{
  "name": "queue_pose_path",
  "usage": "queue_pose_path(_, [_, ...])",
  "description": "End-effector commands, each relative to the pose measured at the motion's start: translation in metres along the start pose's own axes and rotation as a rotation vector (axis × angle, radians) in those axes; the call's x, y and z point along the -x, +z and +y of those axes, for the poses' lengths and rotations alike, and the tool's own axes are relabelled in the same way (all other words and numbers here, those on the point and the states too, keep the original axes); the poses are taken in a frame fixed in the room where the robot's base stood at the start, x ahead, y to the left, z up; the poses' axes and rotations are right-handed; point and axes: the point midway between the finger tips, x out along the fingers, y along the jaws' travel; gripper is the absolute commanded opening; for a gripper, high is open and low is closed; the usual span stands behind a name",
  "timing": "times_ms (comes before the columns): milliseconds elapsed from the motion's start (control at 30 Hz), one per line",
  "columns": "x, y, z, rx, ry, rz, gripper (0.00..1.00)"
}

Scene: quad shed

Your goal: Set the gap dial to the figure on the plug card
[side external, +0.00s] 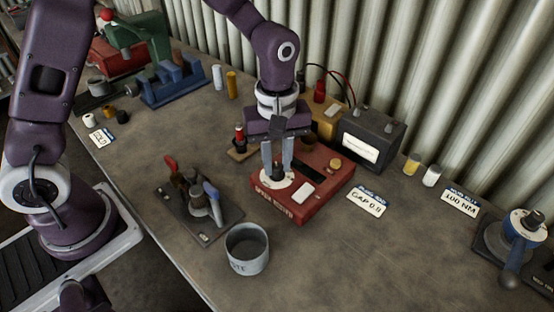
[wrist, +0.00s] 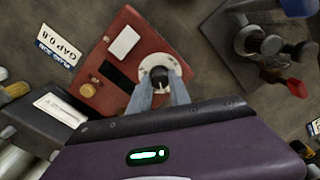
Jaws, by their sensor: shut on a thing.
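The red box (side external: 319,184) stands on the bench and carries the gap dial, a pale disc (side external: 266,181) with a dark knob (side external: 280,171). In the wrist view the dial face (wrist: 147,66) and the knob (wrist: 160,75) show between my fingertips. My gripper (side external: 278,168) points down over the dial and is shut on the knob. The figure that the dial points to is too small to read. The plug card (side external: 367,202) lies right of the box and reads GAP 0.8; it also shows in the wrist view (wrist: 60,44).
A grey tin (side external: 247,260) stands in front of the box, and a plate with levers (side external: 200,205) is to its left. A dark meter (side external: 370,138) stands behind right. A 100 NM card (side external: 459,200) and a dial tool (side external: 520,235) are far right. The front right bench is clear.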

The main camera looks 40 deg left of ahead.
Motion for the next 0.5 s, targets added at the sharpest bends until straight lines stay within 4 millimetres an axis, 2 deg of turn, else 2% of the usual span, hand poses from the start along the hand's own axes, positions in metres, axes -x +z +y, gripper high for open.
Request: queue_pose_path(500, [0.0008, -0.0005, 0.0003, -0.458, 0.001, 0.001, 0.0])
